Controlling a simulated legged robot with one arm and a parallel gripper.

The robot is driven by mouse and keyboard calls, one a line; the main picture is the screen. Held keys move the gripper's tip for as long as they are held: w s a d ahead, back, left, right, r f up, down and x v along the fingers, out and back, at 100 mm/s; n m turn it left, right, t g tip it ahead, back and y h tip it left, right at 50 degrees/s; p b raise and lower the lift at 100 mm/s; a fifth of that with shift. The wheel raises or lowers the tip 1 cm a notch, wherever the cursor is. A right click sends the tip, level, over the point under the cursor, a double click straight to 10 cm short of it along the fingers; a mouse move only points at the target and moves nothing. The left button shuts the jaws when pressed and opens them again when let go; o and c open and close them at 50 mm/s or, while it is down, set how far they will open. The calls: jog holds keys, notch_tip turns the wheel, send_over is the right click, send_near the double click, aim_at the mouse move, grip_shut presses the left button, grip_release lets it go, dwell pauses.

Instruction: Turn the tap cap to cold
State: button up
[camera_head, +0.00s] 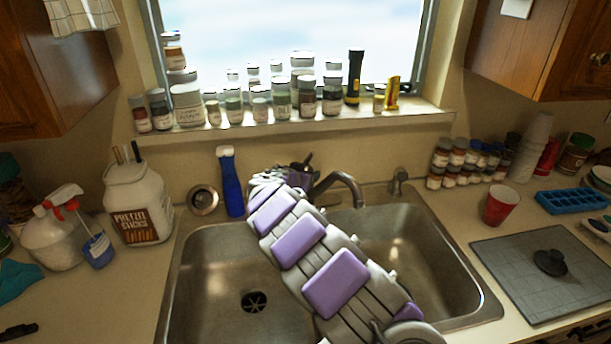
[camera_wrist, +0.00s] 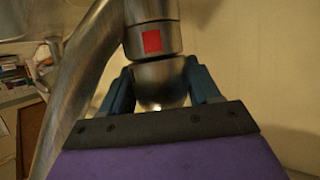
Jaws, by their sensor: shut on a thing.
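The metal tap (camera_head: 343,181) stands behind the sink, its curved spout showing right of my arm in the head view. In the wrist view the spout (camera_wrist: 88,75) runs down the left side. The rounded metal tap cap (camera_wrist: 160,78) is between the two blue-grey fingers of my gripper (camera_wrist: 160,88), which is shut on it. A red square mark (camera_wrist: 152,41) shows on the metal band adjoining the cap. No cold mark is visible. In the head view my purple-padded arm reaches across the sink and hides the cap.
The double sink (camera_head: 215,265) lies under my arm. A blue bottle (camera_head: 230,185) stands left of the tap. A red cup (camera_head: 501,204) and grey mat (camera_head: 530,262) are on the right counter. Several jars line the windowsill (camera_head: 300,128).

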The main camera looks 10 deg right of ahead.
jog(key=shift+a+r+n+t+y, duration=0.1)
jog(key=shift+r+n+t+y, duration=0.1)
jog(key=shift+n+t+y, duration=0.3)
jog(key=shift+w+n, duration=0.1)
jog(key=shift+n, duration=0.2)
jog(key=o, duration=0.7)
jog(key=shift+f, duration=0.15)
jog(key=shift+y, duration=0.3)
jog(key=shift+p+v, duration=1.5)
jog(key=shift+v, duration=7.15)
jog(key=shift+a+f, duration=0.1)
jog(key=shift+a, duration=0.1)
